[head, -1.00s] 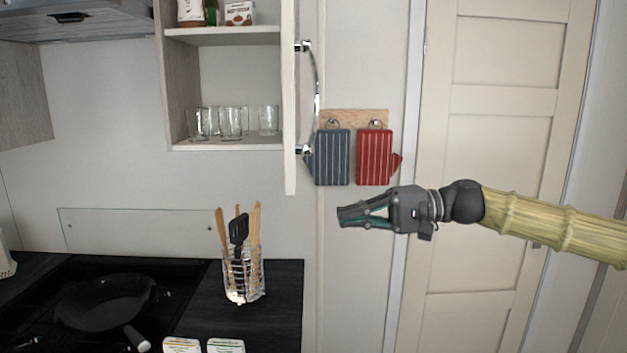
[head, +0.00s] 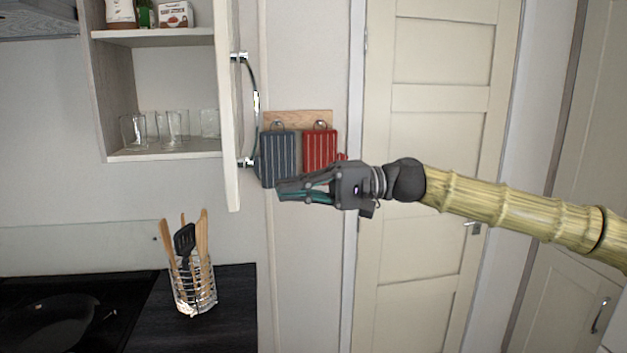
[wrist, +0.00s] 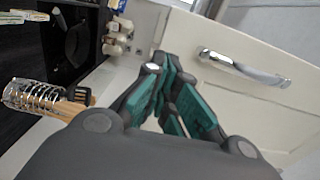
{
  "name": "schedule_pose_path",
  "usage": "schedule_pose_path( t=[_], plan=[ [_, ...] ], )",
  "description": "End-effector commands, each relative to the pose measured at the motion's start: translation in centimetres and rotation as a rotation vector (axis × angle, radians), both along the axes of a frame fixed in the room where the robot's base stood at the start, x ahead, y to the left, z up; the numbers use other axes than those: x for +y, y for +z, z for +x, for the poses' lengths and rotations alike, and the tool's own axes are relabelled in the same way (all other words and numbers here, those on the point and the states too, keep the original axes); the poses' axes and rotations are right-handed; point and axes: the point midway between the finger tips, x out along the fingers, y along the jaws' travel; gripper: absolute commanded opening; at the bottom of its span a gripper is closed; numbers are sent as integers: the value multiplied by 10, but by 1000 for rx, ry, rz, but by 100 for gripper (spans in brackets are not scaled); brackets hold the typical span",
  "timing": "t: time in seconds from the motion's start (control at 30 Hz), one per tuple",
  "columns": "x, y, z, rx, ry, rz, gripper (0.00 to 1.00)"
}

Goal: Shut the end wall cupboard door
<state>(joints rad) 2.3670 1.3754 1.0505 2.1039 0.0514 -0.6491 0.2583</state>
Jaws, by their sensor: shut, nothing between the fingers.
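The end wall cupboard (head: 165,154) is open in the head view, with its shelves and glasses showing. Its pale door (head: 231,120) stands swung outward, seen nearly edge-on, with a curved metal handle (head: 255,100) on its right face. My gripper (head: 278,190) is shut and empty, to the right of the door's lower end, apart from it in the picture. In the wrist view, the door (wrist: 255,110) with its handle (wrist: 243,68) fills the right side beyond my fingers (wrist: 170,95). I cannot tell the exact gap between fingertips and door.
A wire utensil holder (head: 195,292) stands on the dark counter below. A panelled door (head: 430,130) stands behind my arm.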

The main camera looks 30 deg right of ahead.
Motion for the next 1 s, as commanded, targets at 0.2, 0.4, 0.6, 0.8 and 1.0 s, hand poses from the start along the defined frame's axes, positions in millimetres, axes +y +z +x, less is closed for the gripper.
schedule_pose_path(
  t=[0.2,0.4,0.6,0.8,1.0],
  plan=[
    [31,1,7,2,4,-3,0],
    [48,1,11,1,3,-1,0],
    [57,1,13,-1,2,0,0],
    [59,0,14,-2,1,0,0],
    [59,0,14,-1,1,0,0]
  ],
)
